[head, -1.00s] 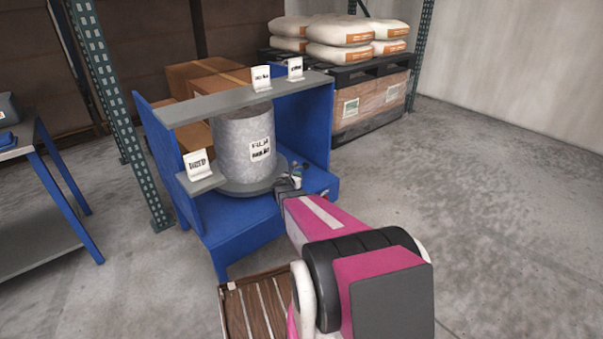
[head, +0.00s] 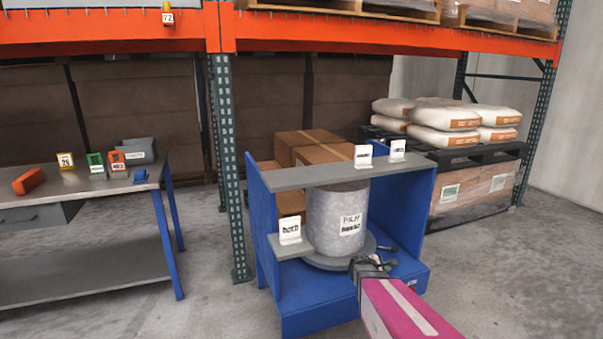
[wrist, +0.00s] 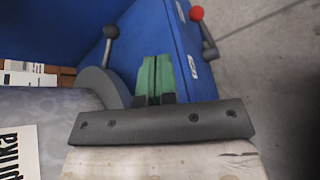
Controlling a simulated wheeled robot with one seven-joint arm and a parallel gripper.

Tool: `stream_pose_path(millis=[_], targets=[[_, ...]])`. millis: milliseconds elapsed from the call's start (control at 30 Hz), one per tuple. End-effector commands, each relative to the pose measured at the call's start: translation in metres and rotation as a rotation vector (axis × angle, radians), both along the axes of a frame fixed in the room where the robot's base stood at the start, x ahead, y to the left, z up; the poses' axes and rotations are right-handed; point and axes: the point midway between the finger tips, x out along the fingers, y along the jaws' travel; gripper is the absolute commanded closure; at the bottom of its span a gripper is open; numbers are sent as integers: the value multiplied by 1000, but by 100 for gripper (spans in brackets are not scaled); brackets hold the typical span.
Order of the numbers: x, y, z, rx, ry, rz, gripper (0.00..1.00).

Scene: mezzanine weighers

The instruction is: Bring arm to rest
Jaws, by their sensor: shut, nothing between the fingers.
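My magenta arm (head: 402,308) reaches up from the lower right in the head view. My gripper (head: 366,262) is at the front right of a blue weigher stand (head: 310,313), beside a grey drum (head: 338,215) on a round grey plate. In the wrist view my gripper's green fingers (wrist: 154,78) are together with nothing between them. A black-knobbed lever (wrist: 110,42) and a red-knobbed lever (wrist: 199,22) show beyond the fingers. The drum's side (wrist: 55,105) is close by at the left. I cannot tell whether the gripper touches the stand.
A grey shelf (head: 300,176) with white cards spans above the drum. A steel bench (head: 85,205) with orange and green items stands left. A rack post (head: 226,165) rises between. Pallets with white sacks (head: 443,116) are behind right. The floor at right is clear.

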Motion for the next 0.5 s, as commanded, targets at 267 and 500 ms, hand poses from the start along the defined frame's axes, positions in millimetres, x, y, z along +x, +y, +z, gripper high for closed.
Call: stream_pose_path(millis=[267, 500], targets=[[-83, 39, 19, 493, -216, -466, 100], [-145, 100, 36, 879, -302, -896, 100]])
